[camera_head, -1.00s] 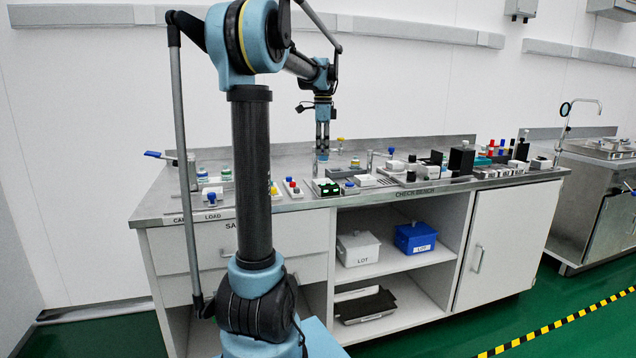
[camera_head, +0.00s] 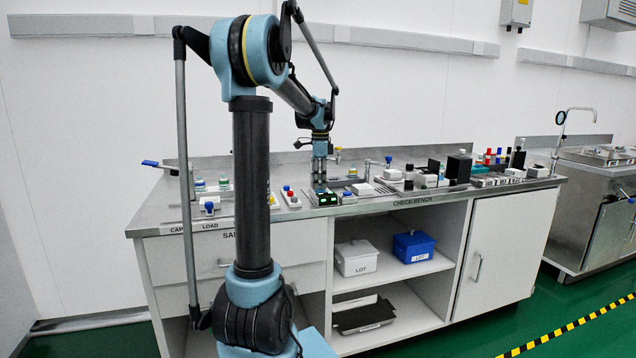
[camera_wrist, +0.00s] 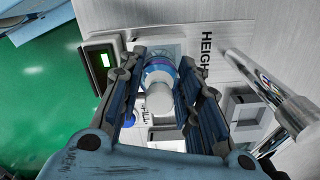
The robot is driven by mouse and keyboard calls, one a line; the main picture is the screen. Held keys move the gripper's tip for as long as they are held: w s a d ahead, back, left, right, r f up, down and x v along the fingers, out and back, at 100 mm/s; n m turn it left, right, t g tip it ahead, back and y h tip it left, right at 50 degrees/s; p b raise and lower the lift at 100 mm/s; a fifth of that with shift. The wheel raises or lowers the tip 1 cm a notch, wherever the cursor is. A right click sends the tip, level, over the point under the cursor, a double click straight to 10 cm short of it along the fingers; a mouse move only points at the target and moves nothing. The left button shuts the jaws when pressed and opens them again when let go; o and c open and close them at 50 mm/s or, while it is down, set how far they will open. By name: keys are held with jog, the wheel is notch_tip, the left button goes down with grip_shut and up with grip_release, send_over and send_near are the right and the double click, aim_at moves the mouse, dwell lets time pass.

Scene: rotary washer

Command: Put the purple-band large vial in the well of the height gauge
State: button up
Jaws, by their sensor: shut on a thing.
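My gripper (camera_wrist: 161,76) is shut on the purple-band large vial (camera_wrist: 159,100), whose pale end faces the wrist camera. A purple-blue band shows around it between the fingers. The height gauge (camera_wrist: 102,59), with its lit green display and a plate lettered HEIGHT, lies just below and around the vial. The vial's far end and the gauge's well are hidden, so I cannot tell whether the vial is inside it. In the head view my gripper (camera_head: 319,184) is low over the bench, close behind the gauge's green display (camera_head: 327,198); the vial is too small to make out there.
A metal post (camera_wrist: 265,85) and a grey square holder (camera_wrist: 251,115) stand to the right in the wrist view. Black and white devices (camera_head: 425,178) crowd the right.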

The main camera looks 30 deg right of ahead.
jog(key=o, duration=1)
jog(key=shift+f, duration=0.1)
notch_tip(320, 180, up, 12)
jog(key=shift+r, duration=0.1)
jog(key=s+a+f+n, duration=0.3)
jog(key=a+n, duration=0.1)
jog(key=a, duration=0.5)
jog(key=s+a+f+n+t, duration=0.1)
jog(key=s+a+f+n, duration=0.2)
jog(key=a, duration=0.5)
jog(key=s+a+f+n, duration=0.25)
jog(key=a+n, duration=0.25)
jog(key=a, duration=0.4)
jog(key=s+a+f+n, duration=0.4)
jog(key=s+a+f, duration=0.1)
jog(key=f, duration=0.2)
jog(key=s+a+f+n, duration=0.4)
jog(key=s+f, duration=0.1)
jog(key=f, duration=0.1)
jog(key=s+a+f+n+t, duration=0.1)
jog(key=s+a+f+n, duration=0.3)
jog(key=f, duration=0.3)
jog(key=shift+s+a+f+n, duration=0.15)
jog(key=shift+s+a, duration=0.1)
jog(key=shift+a, duration=0.15)
jog(key=shift+s+a+f+n, duration=0.15)
jog(key=shift+s+a, duration=0.05)
jog(key=shift+a, duration=0.2)
